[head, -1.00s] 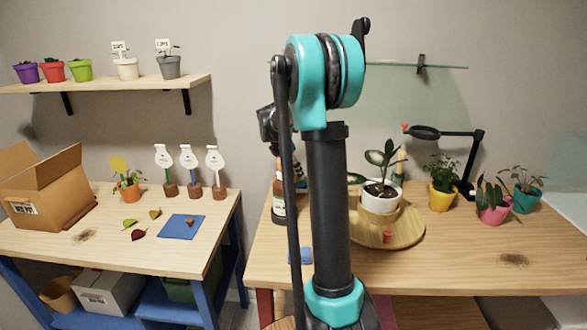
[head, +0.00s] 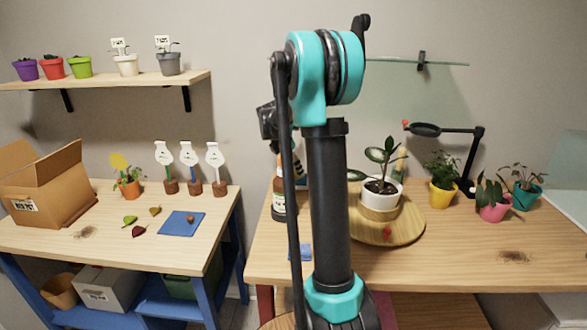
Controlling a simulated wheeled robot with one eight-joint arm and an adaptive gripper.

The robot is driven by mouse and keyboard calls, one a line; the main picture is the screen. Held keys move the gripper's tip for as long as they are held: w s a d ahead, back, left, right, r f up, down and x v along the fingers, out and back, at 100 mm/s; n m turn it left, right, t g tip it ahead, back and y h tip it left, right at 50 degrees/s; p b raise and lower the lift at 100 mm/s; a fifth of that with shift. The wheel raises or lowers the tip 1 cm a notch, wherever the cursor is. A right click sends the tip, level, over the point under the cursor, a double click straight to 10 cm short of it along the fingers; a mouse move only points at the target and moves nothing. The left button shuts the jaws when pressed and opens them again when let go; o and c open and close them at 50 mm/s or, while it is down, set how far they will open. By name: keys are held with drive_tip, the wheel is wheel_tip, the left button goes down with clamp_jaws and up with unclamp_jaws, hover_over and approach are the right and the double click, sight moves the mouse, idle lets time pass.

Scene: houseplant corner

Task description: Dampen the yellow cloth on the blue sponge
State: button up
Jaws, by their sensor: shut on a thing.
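The blue sponge (head: 306,252) lies on the right table, partly hidden behind my arm. Only small blue parts of it show on either side of the thin black link. I do not see the yellow cloth. My gripper is hidden behind my upright arm, so its fingers and anything in them do not show.
A brown bottle (head: 278,200) stands close left of my arm. A round wooden tray (head: 412,228) with a white-potted plant (head: 381,190) is right of it. Potted plants and a black lamp (head: 470,160) stand further right. The right table's front is mostly clear.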

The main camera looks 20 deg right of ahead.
sight(293, 170)
drive_tip(key=shift+f, duration=0.4)
idle(1.2)
drive_tip(key=shift+r, duration=3.5)
